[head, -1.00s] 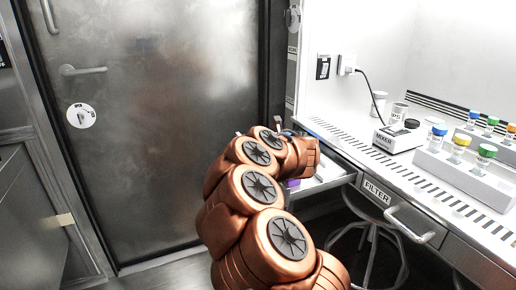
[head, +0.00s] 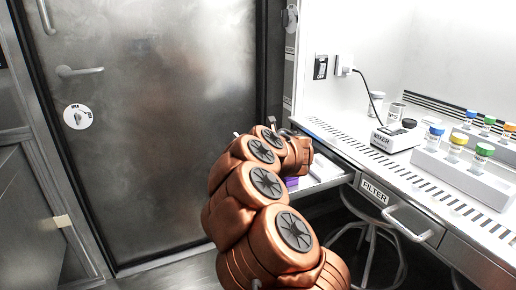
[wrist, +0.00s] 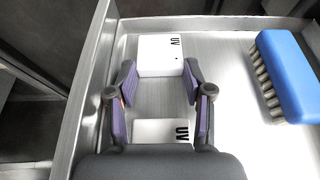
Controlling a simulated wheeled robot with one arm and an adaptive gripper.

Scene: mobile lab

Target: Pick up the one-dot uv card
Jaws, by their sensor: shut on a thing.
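The one-dot UV card (wrist: 162,50) is white with black "UV" lettering and a small dark dot. In the wrist view it lies at the far end of a metal drawer (wrist: 225,105). My gripper (wrist: 160,78), with purple finger pads, is closed about the near part of this card. A second white UV card (wrist: 160,128) lies nearer, between the finger bases. Its lower part is hidden by my gripper's body, and no dot shows on it. In the head view my arm hides the cards, and a bit of purple finger (head: 291,182) shows by the open drawer (head: 325,172).
A blue brush (wrist: 287,72) with pale bristles lies to the right in the drawer. The drawer walls stand close on the left and far sides. Above are the counter with a mixer (head: 394,138), a rack of capped vials (head: 465,172) and the closed FILTER drawer (head: 400,208).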

